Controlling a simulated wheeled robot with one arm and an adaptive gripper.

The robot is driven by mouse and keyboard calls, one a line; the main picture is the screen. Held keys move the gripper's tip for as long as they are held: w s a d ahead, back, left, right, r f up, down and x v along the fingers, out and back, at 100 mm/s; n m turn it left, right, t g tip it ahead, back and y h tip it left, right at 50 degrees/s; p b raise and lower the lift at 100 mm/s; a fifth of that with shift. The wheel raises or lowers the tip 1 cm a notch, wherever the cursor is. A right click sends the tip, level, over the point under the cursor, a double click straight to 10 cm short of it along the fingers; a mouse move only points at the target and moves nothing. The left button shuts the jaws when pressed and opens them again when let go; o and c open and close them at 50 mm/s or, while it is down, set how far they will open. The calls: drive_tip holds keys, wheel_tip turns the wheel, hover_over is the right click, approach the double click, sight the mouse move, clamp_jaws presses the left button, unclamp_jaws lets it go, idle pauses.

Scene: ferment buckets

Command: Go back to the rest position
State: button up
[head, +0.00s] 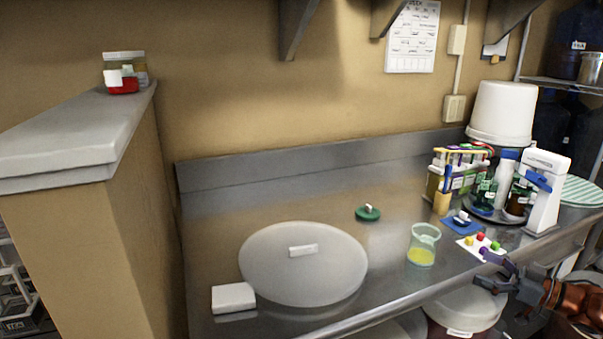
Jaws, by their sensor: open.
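My gripper (497,277) is at the lower right of the head view, at the front edge of the steel counter (395,262). Its dark fingers are spread open, with nothing seen between them. The orange-brown arm comes in from the lower right corner. A white card (467,246) with small coloured blocks lies on the counter just behind and left of the fingers. A purple piece lies close to the fingertips; I cannot tell whether they touch it.
A beaker with yellow liquid (421,256) stands left of my gripper. A white device (545,192) and a tray of bottles stand behind it. A large round lid (300,275) lies at left. Lidded buckets (466,308) stand under the counter. The counter's middle is mostly clear.

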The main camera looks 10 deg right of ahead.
drive_tip(key=w+r+m+h+p, duration=0.4)
drive_tip(key=w+r+m+h, duration=0.2)
drive_tip(key=w+r+h, duration=0.8)
drive_tip(key=s+a+f+m+g+p, duration=0.1)
drive_tip(key=s+a+g, duration=0.5)
drive_tip(key=s+a, duration=0.7)
drive_tip(key=s+a+f+m+g+p, duration=0.2)
drive_tip(key=s+a+f+g+p, duration=0.2)
drive_tip(key=s+a, duration=0.9)
drive_tip(key=s+f+g, duration=0.2)
drive_tip(key=s, duration=0.5)
drive_tip(key=shift+a+g+y, duration=0.2)
drive_tip(key=shift+g+y, duration=0.1)
drive_tip(key=shift+g, duration=0.1)
drive_tip(key=s+a+g, duration=0.1)
drive_tip(key=s+a, duration=0.1)
drive_tip(key=s, duration=0.1)
drive_tip(key=s+a+g+y, duration=0.1)
drive_tip(key=s+a, duration=0.1)
drive_tip(key=s, duration=0.1)
drive_tip(key=s+a+n, duration=0.1)
drive_tip(key=s+a, duration=0.1)
drive_tip(key=s, duration=0.2)
drive_tip(key=shift+s+a+f+g+y+p, duration=0.1)
drive_tip(key=shift+a+g+y+p, duration=0.3)
drive_tip(key=shift+c, duration=0.2)
